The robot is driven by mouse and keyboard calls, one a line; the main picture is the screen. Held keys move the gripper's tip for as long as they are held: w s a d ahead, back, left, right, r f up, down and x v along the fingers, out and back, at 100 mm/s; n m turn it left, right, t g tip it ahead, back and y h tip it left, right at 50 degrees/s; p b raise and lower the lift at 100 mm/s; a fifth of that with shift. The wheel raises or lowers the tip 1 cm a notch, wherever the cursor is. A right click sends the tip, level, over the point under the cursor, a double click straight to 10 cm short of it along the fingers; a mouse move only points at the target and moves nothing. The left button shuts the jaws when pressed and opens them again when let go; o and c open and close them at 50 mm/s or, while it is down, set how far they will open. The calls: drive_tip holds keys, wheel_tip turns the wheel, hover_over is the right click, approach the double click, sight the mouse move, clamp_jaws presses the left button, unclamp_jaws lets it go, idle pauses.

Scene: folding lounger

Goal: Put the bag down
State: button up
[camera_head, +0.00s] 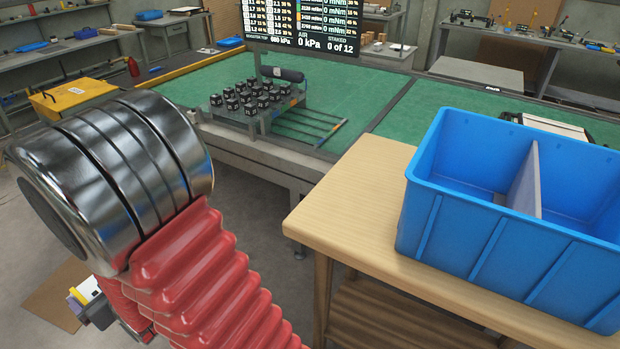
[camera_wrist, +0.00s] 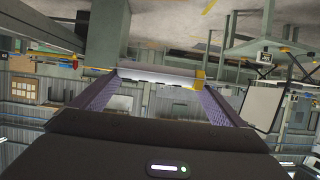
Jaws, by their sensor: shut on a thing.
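My gripper (camera_wrist: 158,84) shows in the wrist view with its two purple fingers reaching forward from the dark palm. It is shut on a pale, flat-looking thing with a yellow right end, most likely the bag (camera_wrist: 150,75), which spans the space between the fingertips. Only a narrow strip of it shows, so its full shape is hidden. In the head view, a small white, yellow and purple cluster at the lower left, below my red and metal arm, may be the gripper and its load. It is above or near the floor; I cannot tell how high.
A wooden table (camera_head: 345,200) stands at the right with a blue divided bin (camera_head: 480,240) on it. Behind is a green-topped bench (camera_head: 345,90) with black cubes on a rack (camera_head: 245,100). A yellow case (camera_head: 72,95) sits at left. Brown cardboard (camera_head: 55,300) lies on the floor.

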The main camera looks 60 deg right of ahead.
drive_tip(key=s+d+r+m+g+h, duration=0.2)
drive_tip(key=s+d+m+h, duration=0.15)
drive_tip(key=d, duration=0.85)
drive_tip(key=s+d+r+m+g+h, duration=0.1)
drive_tip(key=s+d+r+m+h, duration=0.25)
drive_tip(key=d, duration=0.75)
drive_tip(key=s+d+r+m+g+h, duration=0.15)
drive_tip(key=s+d, duration=0.25)
drive_tip(key=d, duration=0.8)
wheel_tip(320, 180, up, 7)
drive_tip(key=m+g+h, duration=0.4)
drive_tip(key=m+g, duration=0.6)
hover_over(358, 194)
drive_tip(key=shift+f+n, duration=0.1)
drive_tip(key=shift+n, duration=0.15)
drive_tip(key=shift+f, duration=3.15)
drive_tip(key=shift+w+f, duration=0.1)
drive_tip(key=shift+f, duration=1.75)
